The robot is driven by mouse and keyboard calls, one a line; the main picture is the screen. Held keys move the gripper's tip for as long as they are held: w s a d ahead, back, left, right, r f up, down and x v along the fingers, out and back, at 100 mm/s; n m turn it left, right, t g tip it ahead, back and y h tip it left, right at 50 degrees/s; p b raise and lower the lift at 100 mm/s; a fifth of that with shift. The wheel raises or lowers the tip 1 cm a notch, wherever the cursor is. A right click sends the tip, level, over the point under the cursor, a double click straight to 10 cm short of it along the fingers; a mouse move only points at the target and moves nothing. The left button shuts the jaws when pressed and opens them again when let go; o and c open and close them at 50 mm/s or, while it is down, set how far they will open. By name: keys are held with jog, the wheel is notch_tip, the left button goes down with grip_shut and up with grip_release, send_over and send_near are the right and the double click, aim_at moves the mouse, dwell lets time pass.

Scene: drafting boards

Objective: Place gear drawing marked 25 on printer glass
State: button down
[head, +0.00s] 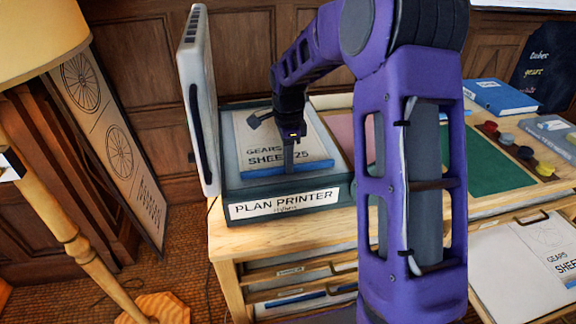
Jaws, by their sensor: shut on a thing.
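The gear drawing marked 25 (303,152) is a pale sheet with a blue front edge, reading GEARS SHEET 25. It is at the plan printer (240,190), over the glass (333,150); I cannot tell whether it rests flat on it. The printer's grey lid (200,100) stands open on the left. My gripper (289,160) is at the middle of the drawing, covering part of its lettering, and is shut on it. The fingertips are small and partly hidden.
A second gears sheet (530,262) lies in an open drawer at lower right. A lamp (50,190) stands at left.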

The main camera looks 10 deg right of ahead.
jog(key=shift+f, duration=0.45)
jog(key=shift+f, duration=0.2)
jog(key=c, duration=0.8)
grip_release()
jog(key=shift+c, duration=0.2)
jog(key=shift+r, duration=0.1)
notch_tip(320, 180, up, 12)
jog(key=p, duration=0.2)
jog(key=shift+r, duration=0.1)
